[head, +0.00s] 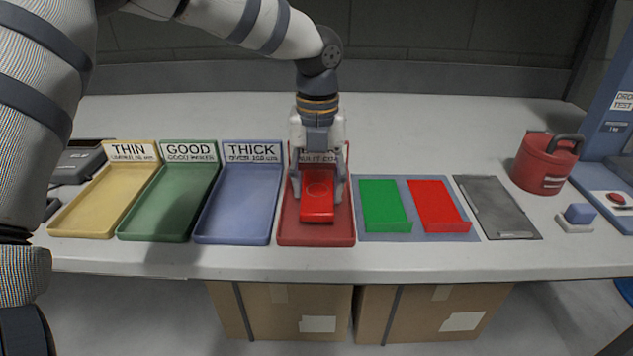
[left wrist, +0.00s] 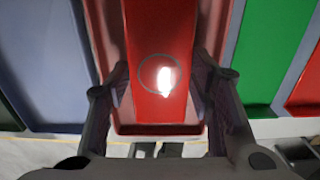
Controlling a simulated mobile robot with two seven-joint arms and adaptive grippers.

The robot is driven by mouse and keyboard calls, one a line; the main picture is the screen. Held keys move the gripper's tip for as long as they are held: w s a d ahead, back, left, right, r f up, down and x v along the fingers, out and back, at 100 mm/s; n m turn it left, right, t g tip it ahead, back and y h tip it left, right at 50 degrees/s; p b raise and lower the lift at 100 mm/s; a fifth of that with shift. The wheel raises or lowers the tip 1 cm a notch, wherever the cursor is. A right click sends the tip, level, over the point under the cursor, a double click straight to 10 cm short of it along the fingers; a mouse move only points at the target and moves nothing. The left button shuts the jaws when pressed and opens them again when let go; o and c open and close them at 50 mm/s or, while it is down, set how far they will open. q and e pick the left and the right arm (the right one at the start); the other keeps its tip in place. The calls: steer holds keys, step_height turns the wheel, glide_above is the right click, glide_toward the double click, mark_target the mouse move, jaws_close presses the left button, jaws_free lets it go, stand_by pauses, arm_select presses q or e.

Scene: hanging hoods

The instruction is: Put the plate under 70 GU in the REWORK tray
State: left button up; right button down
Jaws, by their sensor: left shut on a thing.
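My left gripper (head: 319,192) is shut on a red plate (head: 317,212), with a finger on each side of it. The plate, marked with a circle, also shows between the fingers in the left wrist view (left wrist: 148,40). It is over or in the red tray (head: 290,239), inside its outline; I cannot tell whether it touches the floor. The gripper hides most of that tray's label. To its left stand the yellow THIN tray (head: 84,222), green GOOD tray (head: 150,225) and blue THICK tray (head: 235,222). My right gripper is not in view.
A green plate (head: 384,205) and another red plate (head: 438,205) lie on a blue-grey mat (head: 412,196). Right of them are a dark grey panel (head: 492,205), a red pot-like object (head: 545,163) and a small blue block (head: 579,214). The counter behind is clear.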

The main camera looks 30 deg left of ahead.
arm_select(q)
steer(key=shift+f, duration=0.6)
steer(key=o, duration=1.3)
steer(key=shift+o, duration=0.2)
step_height(320, 180, up, 12)
